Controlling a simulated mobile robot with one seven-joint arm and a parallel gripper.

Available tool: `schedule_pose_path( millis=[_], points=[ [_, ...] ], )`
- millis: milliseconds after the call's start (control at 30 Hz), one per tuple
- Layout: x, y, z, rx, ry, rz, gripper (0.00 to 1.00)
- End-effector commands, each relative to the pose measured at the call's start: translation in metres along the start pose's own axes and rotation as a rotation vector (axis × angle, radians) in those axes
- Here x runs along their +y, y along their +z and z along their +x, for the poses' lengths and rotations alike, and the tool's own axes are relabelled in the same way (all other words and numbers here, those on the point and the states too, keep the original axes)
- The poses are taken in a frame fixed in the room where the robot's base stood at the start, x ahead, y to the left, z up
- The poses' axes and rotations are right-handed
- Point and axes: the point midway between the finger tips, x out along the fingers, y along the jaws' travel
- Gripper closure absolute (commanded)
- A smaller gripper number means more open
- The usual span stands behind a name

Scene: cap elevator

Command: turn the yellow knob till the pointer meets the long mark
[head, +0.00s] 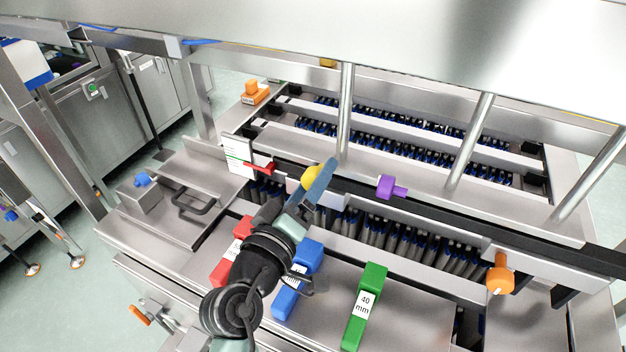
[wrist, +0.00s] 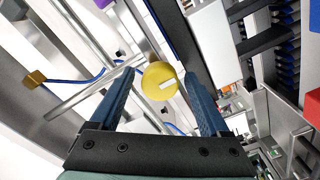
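The yellow knob (head: 309,179) sits on the front rail of the machine. In the head view my gripper (head: 322,178) is at it, and a blue finger covers part of it. In the wrist view the round knob face (wrist: 155,72) with a short white pointer bar (wrist: 167,84) lies between the tips of the two blue fingers. My gripper (wrist: 160,75) is open there, with a small gap visible on each side of the knob. I cannot make out the long mark in either view.
A red handle (head: 259,168) and a white label plate (head: 238,155) are left of the knob. A purple knob (head: 386,187) and an orange knob (head: 499,276) are to the right. Red, blue (head: 298,279) and green (head: 364,306) blocks lie below. Metal posts (head: 345,112) rise behind.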

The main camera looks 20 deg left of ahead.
Motion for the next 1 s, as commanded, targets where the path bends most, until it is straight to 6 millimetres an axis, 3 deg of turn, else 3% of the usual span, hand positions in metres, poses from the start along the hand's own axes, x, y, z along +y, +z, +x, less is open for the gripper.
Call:
schedule_pose_path(
  millis=[267, 800, 1000],
  points=[
    [-0.001, 0.001, -0.007, 0.0, -0.001, 0.0, 0.2],
    [-0.003, 0.002, -0.11, 0.002, -0.002, 0.001, 0.2],
    [-0.001, 0.001, -0.128, 0.0, -0.001, 0.0, 0.2]
  ],
)
